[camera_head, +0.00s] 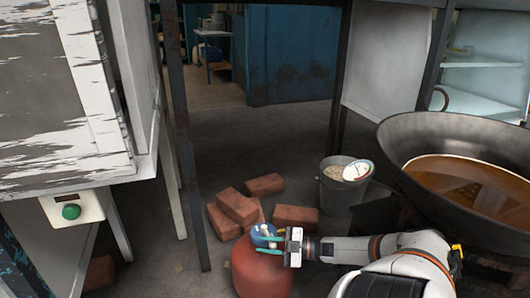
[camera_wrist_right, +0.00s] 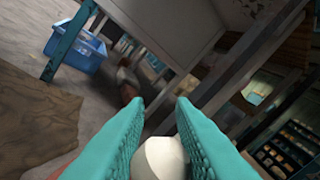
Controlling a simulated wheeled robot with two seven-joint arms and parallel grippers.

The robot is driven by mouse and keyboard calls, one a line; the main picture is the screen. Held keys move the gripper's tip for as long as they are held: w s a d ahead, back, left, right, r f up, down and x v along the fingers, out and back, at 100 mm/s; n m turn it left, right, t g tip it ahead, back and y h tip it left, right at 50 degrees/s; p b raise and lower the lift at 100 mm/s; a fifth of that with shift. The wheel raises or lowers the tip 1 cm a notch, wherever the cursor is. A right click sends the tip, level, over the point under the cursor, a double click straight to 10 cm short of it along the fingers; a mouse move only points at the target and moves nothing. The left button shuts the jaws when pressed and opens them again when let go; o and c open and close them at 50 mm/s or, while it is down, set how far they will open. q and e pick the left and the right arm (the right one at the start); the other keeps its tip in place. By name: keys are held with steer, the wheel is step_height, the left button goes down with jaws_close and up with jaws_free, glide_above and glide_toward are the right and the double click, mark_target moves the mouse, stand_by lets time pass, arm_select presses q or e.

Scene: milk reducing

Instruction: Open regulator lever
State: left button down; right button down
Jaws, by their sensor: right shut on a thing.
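A red gas cylinder (camera_head: 262,272) stands on the floor at the bottom middle of the head view. A blue regulator (camera_head: 264,232) sits on its top, with a small pale part beside it. My right gripper (camera_head: 281,246) reaches in from the right at the cylinder's top, beside the regulator. In the right wrist view its teal fingers (camera_wrist_right: 158,130) are closed around a rounded white piece (camera_wrist_right: 162,160). I cannot tell clearly whether this piece is the regulator lever. My left gripper is not in view.
Several bricks (camera_head: 238,206) lie behind the cylinder. A metal bucket (camera_head: 340,192) stands behind right. A large wok of brown liquid (camera_head: 470,178) is at the right. A table leg (camera_head: 190,190) rises at left, near a box with a green button (camera_head: 71,211).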

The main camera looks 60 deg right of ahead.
steer(key=shift+w+d+h, duration=0.1)
steer(key=shift+d+h, duration=0.2)
steer(key=shift+d, duration=0.05)
steer(key=c, duration=1.6)
jaws_free()
steer(key=shift+c, duration=0.2)
steer(key=o, duration=0.4)
steer(key=shift+f, duration=0.1)
steer(key=shift+o, duration=0.2)
steer(key=shift+a, duration=0.1)
